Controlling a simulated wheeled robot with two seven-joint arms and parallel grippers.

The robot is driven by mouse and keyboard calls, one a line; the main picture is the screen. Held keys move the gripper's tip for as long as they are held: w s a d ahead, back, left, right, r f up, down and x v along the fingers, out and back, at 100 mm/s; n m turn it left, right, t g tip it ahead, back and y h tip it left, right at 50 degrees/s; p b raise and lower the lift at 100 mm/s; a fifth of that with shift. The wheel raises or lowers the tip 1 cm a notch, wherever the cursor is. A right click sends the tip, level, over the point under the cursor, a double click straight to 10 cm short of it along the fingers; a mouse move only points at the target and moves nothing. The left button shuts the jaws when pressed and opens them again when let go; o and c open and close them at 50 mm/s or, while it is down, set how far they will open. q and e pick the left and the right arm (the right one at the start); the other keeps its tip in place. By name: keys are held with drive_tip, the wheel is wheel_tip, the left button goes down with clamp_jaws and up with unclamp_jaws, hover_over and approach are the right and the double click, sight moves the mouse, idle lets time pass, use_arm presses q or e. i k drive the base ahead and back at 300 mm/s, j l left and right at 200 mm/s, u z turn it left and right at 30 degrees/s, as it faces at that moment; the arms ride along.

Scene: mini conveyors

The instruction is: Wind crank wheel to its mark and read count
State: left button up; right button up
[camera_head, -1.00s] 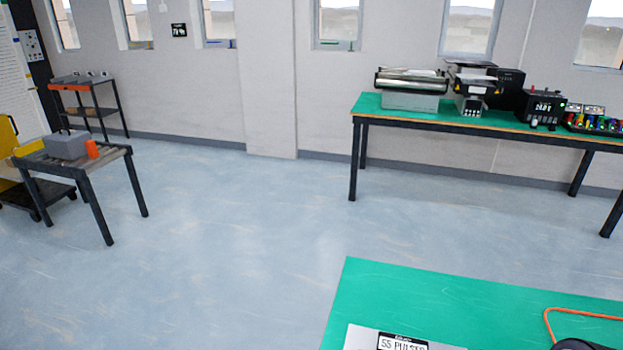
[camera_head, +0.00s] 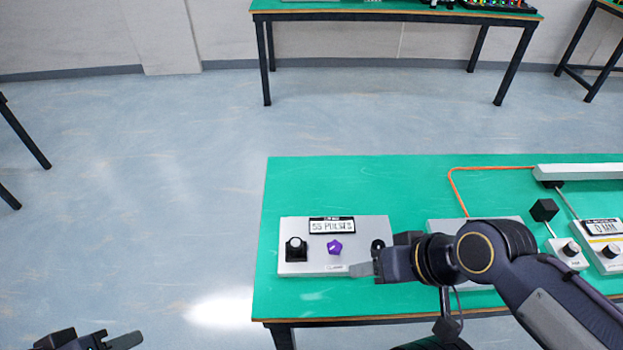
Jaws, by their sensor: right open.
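A light grey box (camera_head: 320,263) lies on the green bench. A label on it (camera_head: 332,227) seems to read "55 PULSES". It carries a black knob (camera_head: 296,250) at the left, a purple faceted knob (camera_head: 335,247) in the middle and a small black round part (camera_head: 377,245) at the right. I cannot tell which is the crank wheel, and no mark is legible. My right gripper (camera_head: 361,270) is open over the box's front right corner, just below the black round part. My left gripper (camera_head: 118,342) is partly in view at the bottom left, away from the bench; its opening is unclear.
Another grey panel (camera_head: 448,226) is partly hidden behind my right arm. Small units with knobs and a "0 MM" display (camera_head: 602,228), a black cube (camera_head: 543,210), a white bar (camera_head: 580,172) and an orange cable (camera_head: 452,190) occupy the right. The bench's back left (camera_head: 340,183) is clear.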

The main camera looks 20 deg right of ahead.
sight(376, 244)
drive_tip(key=z, duration=1.35)
